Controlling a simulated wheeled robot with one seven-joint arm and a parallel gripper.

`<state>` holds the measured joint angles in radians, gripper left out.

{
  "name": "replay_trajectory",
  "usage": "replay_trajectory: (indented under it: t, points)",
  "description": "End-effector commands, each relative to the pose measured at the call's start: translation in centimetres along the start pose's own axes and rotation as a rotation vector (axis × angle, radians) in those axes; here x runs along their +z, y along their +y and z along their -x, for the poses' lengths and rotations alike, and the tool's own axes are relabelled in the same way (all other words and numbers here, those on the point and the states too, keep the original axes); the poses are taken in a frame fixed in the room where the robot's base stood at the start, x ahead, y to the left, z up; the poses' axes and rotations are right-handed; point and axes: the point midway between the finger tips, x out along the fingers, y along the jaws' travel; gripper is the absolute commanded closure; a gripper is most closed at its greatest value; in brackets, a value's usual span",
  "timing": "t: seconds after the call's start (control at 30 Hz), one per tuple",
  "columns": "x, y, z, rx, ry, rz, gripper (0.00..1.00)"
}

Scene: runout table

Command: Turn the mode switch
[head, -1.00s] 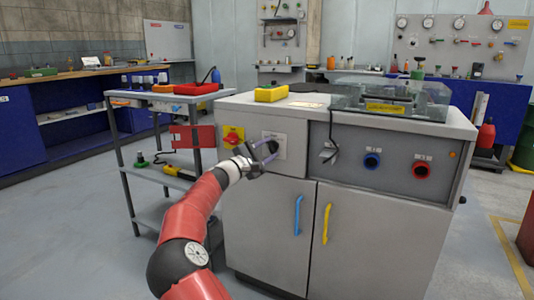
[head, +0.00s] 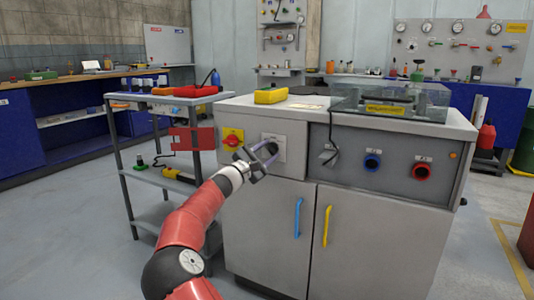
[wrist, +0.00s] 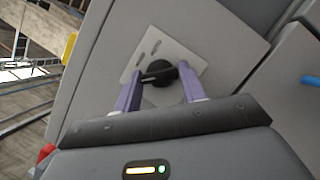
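The mode switch is a black knob (wrist: 160,73) on a pale plate (wrist: 186,56) with small dark markings. In the head view the plate (head: 276,139) sits on the upper left front of the grey cabinet, and my gripper partly covers it. My gripper (wrist: 160,70) is open, its two purple fingers on either side of the knob in the wrist view. The knob's bar points toward the left finger. I cannot tell whether either finger touches it. In the head view my gripper (head: 265,153) is right in front of the plate.
A red-and-yellow rotary switch (head: 233,138) is just left of the plate. Blue (head: 298,216) and yellow (head: 327,223) door handles are below. A shelf cart (head: 150,193) stands left.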

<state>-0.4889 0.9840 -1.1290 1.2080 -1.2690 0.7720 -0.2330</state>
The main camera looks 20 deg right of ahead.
Motion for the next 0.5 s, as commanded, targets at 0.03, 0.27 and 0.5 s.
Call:
replay_trajectory:
  t: [0.03,0.27,0.5]
  points:
    - [-0.07,-0.05,0.02,-0.001,0.001,0.001,0.53]
    - [-0.02,-0.01,0.01,0.0,0.0,0.0,0.38]
    - [-0.07,0.02,0.65,0.0,0.001,0.0,0.38]
